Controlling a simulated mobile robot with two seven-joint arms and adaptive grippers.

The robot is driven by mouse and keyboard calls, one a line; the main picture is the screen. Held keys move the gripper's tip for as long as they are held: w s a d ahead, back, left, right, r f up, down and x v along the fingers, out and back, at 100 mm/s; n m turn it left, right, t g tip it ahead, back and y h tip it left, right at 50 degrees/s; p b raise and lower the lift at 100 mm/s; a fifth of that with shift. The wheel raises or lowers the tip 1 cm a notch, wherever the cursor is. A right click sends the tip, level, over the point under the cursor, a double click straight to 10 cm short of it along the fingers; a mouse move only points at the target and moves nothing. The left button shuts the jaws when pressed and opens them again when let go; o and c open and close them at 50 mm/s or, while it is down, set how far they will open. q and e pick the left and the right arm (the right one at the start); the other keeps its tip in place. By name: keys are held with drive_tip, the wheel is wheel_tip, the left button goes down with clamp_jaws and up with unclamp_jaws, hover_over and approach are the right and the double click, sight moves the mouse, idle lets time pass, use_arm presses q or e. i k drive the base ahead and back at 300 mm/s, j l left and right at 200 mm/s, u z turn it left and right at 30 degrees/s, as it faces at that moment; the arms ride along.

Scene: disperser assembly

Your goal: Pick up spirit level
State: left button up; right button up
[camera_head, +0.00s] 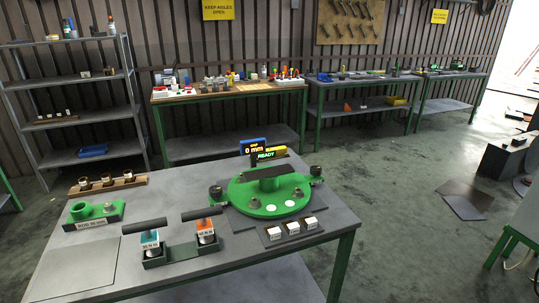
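No spirit level can be told for certain in the head view. A small yellow item (278,150) shows beside the blue-edged "0 mm" display (253,146) at the back of the near table, but it is too small to identify. A green round fixture (240,196) stands on the table's right part, with a dark bar across its top and a "READY" display (265,155) behind it. Neither of my grippers is in view.
The near grey table (170,185) also holds teal (149,239) and orange (204,225) T-handled tools in a dark holder, a green block (93,211), a wooden rack (107,184) and white cubes (293,228). Benches line the back wall.

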sight(271, 153)
drive_tip(key=i+l+z, duration=1)
drive_tip(key=i+z, duration=0.15)
drive_tip(key=i+l+z, duration=0.1)
drive_tip(key=i+z, duration=0.35)
drive_tip(key=i, duration=0.2)
drive_tip(key=i+u, duration=0.35)
drive_tip(key=i, duration=0.35)
drive_tip(key=i+l+u, duration=0.2)
drive_tip(key=i+u, duration=0.2)
drive_tip(key=i, duration=0.35)
drive_tip(key=i+u, duration=0.25)
drive_tip(key=u, duration=0.25)
drive_tip(key=i+u, duration=0.25)
drive_tip(key=u, duration=0.25)
drive_tip(key=i+l+u, duration=0.2)
drive_tip(key=u, duration=0.3)
